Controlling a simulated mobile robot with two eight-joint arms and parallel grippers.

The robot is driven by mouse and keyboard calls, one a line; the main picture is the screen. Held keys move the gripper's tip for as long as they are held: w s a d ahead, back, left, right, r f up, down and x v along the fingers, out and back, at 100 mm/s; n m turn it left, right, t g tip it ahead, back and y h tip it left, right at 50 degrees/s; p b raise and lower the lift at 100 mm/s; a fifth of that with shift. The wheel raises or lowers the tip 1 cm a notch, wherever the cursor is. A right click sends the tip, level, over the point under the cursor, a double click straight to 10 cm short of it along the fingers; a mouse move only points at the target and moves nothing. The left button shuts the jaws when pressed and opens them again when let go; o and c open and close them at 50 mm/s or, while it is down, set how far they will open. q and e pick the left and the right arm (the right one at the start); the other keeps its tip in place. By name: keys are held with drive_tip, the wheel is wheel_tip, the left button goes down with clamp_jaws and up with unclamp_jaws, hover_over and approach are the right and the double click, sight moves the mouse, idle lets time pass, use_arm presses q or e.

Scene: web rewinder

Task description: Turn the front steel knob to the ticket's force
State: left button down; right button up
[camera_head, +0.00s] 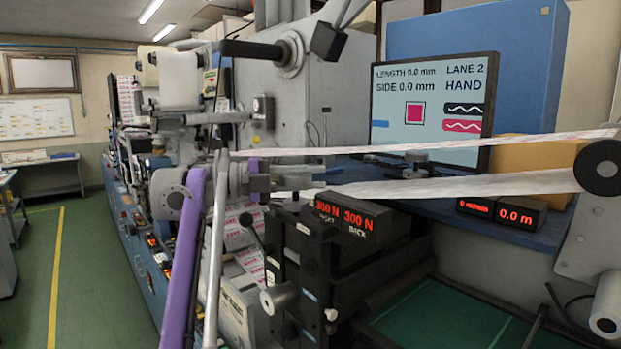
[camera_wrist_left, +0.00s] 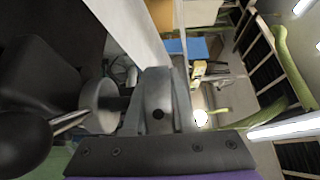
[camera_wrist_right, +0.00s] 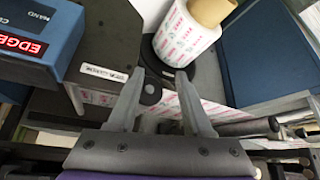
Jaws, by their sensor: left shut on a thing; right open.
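My left gripper (camera_head: 262,184) is at the upper left of the black tension unit (camera_head: 312,262), shut on what appears to be the front steel knob, which its fingers mostly hide. In the left wrist view the fingers (camera_wrist_left: 158,78) are close together, with a dark shaft and a steel disc (camera_wrist_left: 101,105) beside them. The unit's red display (camera_head: 342,217) reads 300 N and 300 N, one marked BACK. My right gripper shows only in the right wrist view (camera_wrist_right: 161,78), open and empty near a printed roll (camera_wrist_right: 185,38). I cannot make out the ticket.
The white web (camera_head: 450,187) spans to the right-hand roller. A monitor (camera_head: 432,105) stands behind. The floor (camera_head: 85,265) at left is clear.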

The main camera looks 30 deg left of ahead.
use_arm(q)
drive_tip(key=c, duration=0.7)
unclamp_jaws()
drive_tip(key=shift+w, duration=0.1)
drive_tip(key=v, duration=1)
drive_tip(key=shift+s+a, duration=0.25)
drive_tip(key=shift+s, duration=0.1)
